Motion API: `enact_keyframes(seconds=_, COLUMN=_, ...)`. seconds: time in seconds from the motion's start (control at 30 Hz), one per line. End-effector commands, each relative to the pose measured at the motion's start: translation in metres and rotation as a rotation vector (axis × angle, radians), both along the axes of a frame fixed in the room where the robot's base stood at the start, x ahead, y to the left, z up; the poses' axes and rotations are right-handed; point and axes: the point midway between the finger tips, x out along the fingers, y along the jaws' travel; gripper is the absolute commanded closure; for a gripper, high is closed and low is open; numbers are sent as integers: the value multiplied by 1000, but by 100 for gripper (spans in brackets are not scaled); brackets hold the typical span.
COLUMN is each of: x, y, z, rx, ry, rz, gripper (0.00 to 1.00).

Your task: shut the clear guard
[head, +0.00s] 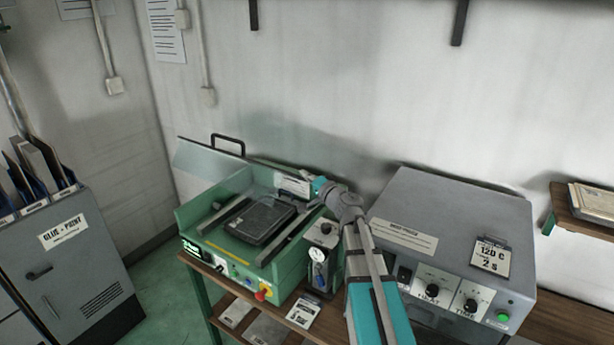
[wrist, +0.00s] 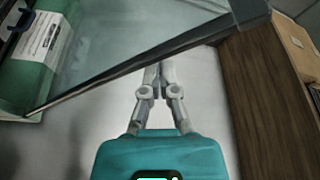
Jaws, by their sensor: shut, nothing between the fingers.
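The clear guard (head: 205,160) stands raised at the back of the green machine (head: 190,216) in the head view, with a black handle (head: 228,140) on its top edge. A dark-edged clear panel, which looks like the guard (wrist: 130,35), crosses the wrist view diagonally. My gripper (wrist: 156,70) is shut and empty, its fingertips close to that dark edge; I cannot tell if they touch. In the head view my arm reaches to the machine's back right, and the fingertips are hard to make out.
A dark tray (head: 262,218) lies in the machine's bed. A grey control box (head: 440,215) with knobs stands close on the right of my arm. A gauge unit (head: 319,258) is at the machine's right front. A grey cabinet (head: 70,270) stands at the left, and the wall is close behind.

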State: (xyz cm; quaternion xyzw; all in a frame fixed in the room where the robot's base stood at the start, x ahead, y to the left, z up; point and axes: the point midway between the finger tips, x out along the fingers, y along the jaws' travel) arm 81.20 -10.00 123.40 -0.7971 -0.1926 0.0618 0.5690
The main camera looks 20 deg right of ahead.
Motion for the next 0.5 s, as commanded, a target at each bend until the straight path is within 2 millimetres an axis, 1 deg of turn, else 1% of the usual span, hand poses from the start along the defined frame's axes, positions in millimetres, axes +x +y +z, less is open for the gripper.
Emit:
enact_keyframes(seconds=0.03, x=1, y=-1, z=4, rx=0, ry=0, rz=0, gripper=100)
enact_keyframes(seconds=0.47, x=11, y=-16, z=32, rx=0, ry=0, rz=0, gripper=100)
enact_keyframes(seconds=0.5, x=4, y=-19, z=26, rx=0, ry=1, rz=-1, gripper=100)
